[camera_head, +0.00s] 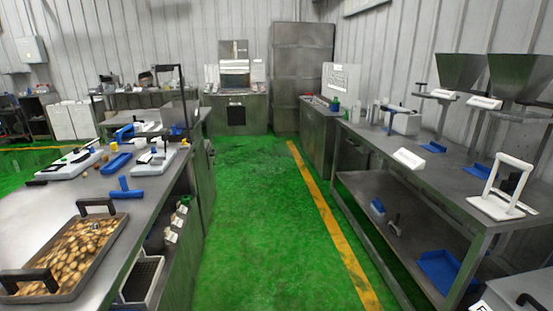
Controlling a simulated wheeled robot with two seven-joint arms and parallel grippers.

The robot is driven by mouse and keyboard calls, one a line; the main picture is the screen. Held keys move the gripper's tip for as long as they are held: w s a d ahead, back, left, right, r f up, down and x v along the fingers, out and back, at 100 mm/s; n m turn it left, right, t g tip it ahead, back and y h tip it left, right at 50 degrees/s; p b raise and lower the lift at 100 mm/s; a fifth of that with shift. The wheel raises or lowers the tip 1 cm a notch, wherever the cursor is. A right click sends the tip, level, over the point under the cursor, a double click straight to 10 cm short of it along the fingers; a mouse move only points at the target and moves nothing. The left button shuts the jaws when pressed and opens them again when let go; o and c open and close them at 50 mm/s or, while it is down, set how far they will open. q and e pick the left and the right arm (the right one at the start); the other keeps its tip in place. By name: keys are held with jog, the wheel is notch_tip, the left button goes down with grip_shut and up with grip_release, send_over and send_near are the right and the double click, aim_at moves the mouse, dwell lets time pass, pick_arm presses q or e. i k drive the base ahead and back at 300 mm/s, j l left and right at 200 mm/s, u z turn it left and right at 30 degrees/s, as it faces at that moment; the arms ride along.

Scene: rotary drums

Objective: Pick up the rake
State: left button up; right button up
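A blue T-shaped tool (126,191), which looks like the rake, lies on the left metal table (150,210). It is just beyond the tray of brown pieces, near the table's aisle side. Another blue tool (116,163) lies flat a little farther back, between two white devices. Neither of my grippers shows in the head view, and nothing is seen touching the blue T-shaped tool.
A metal tray (104,244) with black handles holds many brown pieces on the near left table. White devices (70,166) stand behind. A green-floored aisle (255,220) is clear. A right workbench (395,140) carries hoppers (459,72) and a white frame (505,185).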

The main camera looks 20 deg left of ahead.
aim_at(126, 192)
jog(key=i+j+u, duration=0.15)
jog(key=i+u, duration=0.65)
jog(key=u, duration=0.2)
jog(key=i+l+u, duration=0.15)
jog(key=i+u, duration=0.35)
jog(key=i+l+u, duration=0.3)
jog(key=u, duration=0.15)
jog(key=i+l+u, duration=0.3)
jog(key=u, duration=0.2)
jog(key=l, duration=0.1)
